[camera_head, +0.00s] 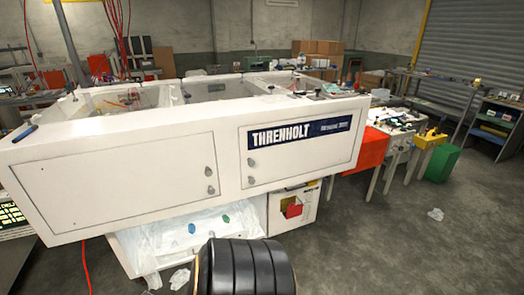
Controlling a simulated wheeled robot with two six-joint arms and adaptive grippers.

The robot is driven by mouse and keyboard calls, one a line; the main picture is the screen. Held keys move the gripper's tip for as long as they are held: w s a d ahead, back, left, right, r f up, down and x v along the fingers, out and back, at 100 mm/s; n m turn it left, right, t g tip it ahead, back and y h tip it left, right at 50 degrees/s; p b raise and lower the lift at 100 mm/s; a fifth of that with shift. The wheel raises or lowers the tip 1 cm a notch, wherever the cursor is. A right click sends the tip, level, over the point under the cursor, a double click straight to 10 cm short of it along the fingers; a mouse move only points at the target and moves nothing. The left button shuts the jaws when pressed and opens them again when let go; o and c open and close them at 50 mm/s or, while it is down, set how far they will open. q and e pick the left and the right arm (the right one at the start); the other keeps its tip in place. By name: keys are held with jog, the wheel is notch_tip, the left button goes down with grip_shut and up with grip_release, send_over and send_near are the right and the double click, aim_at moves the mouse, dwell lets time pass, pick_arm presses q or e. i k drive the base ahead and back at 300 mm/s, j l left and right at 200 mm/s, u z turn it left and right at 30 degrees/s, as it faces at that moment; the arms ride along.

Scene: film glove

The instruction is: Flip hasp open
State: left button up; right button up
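A large white machine (110,135) labelled THRENHOLT fills the left and middle of the view. Its front has two outlined panels, a left panel (130,175) and a right panel (320,140). Small grey metal fittings sit near the panels' facing edges: an upper one (209,171) and a lower one (210,189) on the left panel, and an upper one (251,162) and a lower one (252,180) on the right panel. They are too small to tell which is the hasp or whether it is open. Neither gripper is in view.
A dark ribbed round shape stands at the bottom middle, in front of the machine. Clear plastic sheeting (150,242) hangs below the machine. A red box (362,152), a yellow bin (431,143) and a green bin (442,164) stand right.

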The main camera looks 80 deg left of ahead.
aim_at(294, 211)
jog(key=u, duration=2.2)
jog(key=i+j+z, duration=0.2)
jog(key=i+z, duration=0.15)
jog(key=i, duration=0.2)
jog(key=i+j+z, duration=0.4)
jog(key=i, duration=0.15)
jog(key=i+j+z, duration=0.35)
jog(key=i+j, duration=0.1)
jog(key=i, duration=0.05)
